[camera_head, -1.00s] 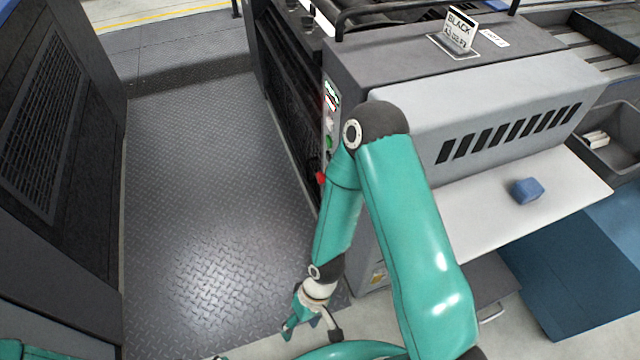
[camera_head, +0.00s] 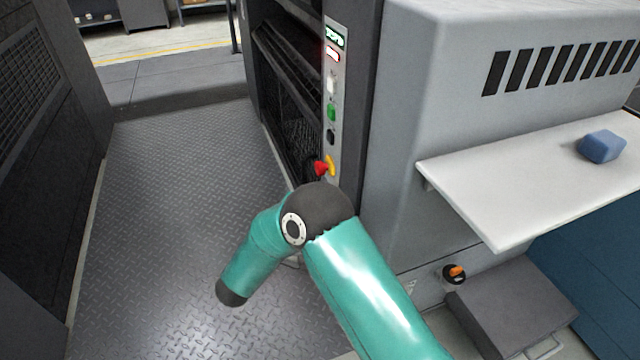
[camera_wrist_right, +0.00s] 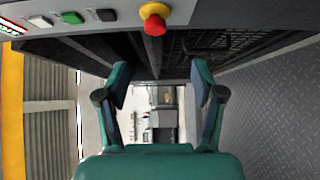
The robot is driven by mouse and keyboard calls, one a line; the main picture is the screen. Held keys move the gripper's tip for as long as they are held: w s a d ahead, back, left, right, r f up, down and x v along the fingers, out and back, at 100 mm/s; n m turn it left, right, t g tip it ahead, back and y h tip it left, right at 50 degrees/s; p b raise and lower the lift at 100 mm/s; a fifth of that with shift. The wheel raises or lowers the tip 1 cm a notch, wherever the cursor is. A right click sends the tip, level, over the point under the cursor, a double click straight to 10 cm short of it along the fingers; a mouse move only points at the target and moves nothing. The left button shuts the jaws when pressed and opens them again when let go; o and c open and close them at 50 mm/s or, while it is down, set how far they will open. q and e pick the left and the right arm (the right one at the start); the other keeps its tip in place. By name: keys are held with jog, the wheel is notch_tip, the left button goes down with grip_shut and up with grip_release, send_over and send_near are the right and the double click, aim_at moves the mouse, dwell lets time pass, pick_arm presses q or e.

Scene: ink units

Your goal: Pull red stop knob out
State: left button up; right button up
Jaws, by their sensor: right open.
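The red stop knob (camera_head: 321,168) with its yellow collar sits low on the narrow control strip (camera_head: 335,95) at the machine's edge. It also shows in the right wrist view at the top, as a red knob (camera_wrist_right: 156,25) on a yellow collar. My right gripper (camera_wrist_right: 160,72) is open and empty, its two fingers apart, with the knob above the space between them in that picture and not between the fingertips. In the head view my right arm stands in front of the strip's lower end, and its gripper is out of sight. My left gripper is not in view.
Above the knob on the strip are a black button (camera_head: 330,136), a green button (camera_head: 332,112), a white button (camera_head: 331,84) and lit displays. A white shelf (camera_head: 480,190) with a blue block (camera_head: 601,147) juts out at right. The tread-plate floor (camera_head: 170,200) is clear.

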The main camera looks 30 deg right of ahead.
aim_at(317, 171)
jog(key=b+x, duration=0.1)
jog(key=x, duration=0.4)
jog(key=b+x, duration=0.1)
jog(key=x, duration=0.5)
jog(key=b+x, duration=0.1)
jog(key=x, duration=0.4)
jog(key=shift+w+d+r, duration=0.25)
jog(key=shift+w+r, duration=0.1)
jog(key=shift+c, duration=0.4)
jog(key=shift+a+f, duration=0.1)
grip_shut()
